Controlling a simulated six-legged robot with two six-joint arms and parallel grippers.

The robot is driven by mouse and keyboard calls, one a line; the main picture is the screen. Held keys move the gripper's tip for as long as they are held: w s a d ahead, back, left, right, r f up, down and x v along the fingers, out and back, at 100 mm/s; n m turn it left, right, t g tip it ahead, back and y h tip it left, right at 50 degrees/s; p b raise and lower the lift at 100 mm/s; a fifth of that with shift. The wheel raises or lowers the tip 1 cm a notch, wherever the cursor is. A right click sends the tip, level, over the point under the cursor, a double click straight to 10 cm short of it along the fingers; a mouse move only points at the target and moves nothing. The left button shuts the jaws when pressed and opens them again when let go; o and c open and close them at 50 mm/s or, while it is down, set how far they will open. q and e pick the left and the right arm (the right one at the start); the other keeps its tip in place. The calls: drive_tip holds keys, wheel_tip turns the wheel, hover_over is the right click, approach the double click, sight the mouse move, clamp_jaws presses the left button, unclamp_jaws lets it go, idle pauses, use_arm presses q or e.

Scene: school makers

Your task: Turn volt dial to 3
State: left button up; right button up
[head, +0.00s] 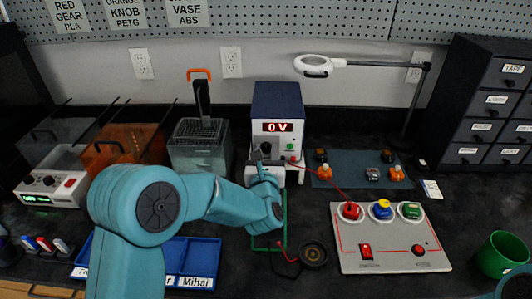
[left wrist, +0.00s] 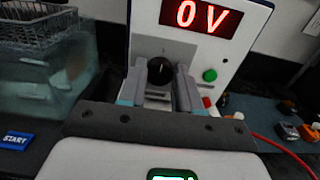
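The power supply (head: 277,103) is a dark blue box with a pale front at the back middle of the bench. Its red display (head: 277,127) reads 0 V, also in the left wrist view (left wrist: 201,16). Its black volt dial (left wrist: 155,70) sits below the display, with a pale pointer mark near upright. My left gripper (left wrist: 161,85) is in front of the dial, fingers apart, one toward each side of it. I cannot tell whether the fingers touch the dial. In the head view the left gripper (head: 266,170) partly covers the supply's lower front. My right gripper is out of view.
A green button (left wrist: 210,75) is right of the dial, with a red lead below. A grey panel (head: 390,255) with coloured knobs stands front right. A clear tank (head: 200,155) is left of the supply. A green cup (head: 502,255) stands at the right edge.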

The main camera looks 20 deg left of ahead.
use_arm(q)
drive_tip(key=shift+f+m+b, duration=0.15)
drive_tip(key=shift+m+b, duration=0.15)
drive_tip(key=shift+b, duration=0.55)
drive_tip(key=m+b, duration=0.4)
drive_tip(key=b, duration=0.2)
drive_tip(key=shift+d+f+m+b, duration=0.1)
drive_tip(key=shift+m+b, duration=0.25)
drive_tip(key=shift+m, duration=0.05)
drive_tip(key=m+b, duration=0.2)
drive_tip(key=shift+m, duration=0.3)
drive_tip(key=shift+r+m+b, duration=0.25)
drive_tip(key=shift+m+b, duration=0.45)
drive_tip(key=shift+m, duration=1.1)
drive_tip(key=o, duration=1)
drive_tip(key=shift+w, duration=0.1)
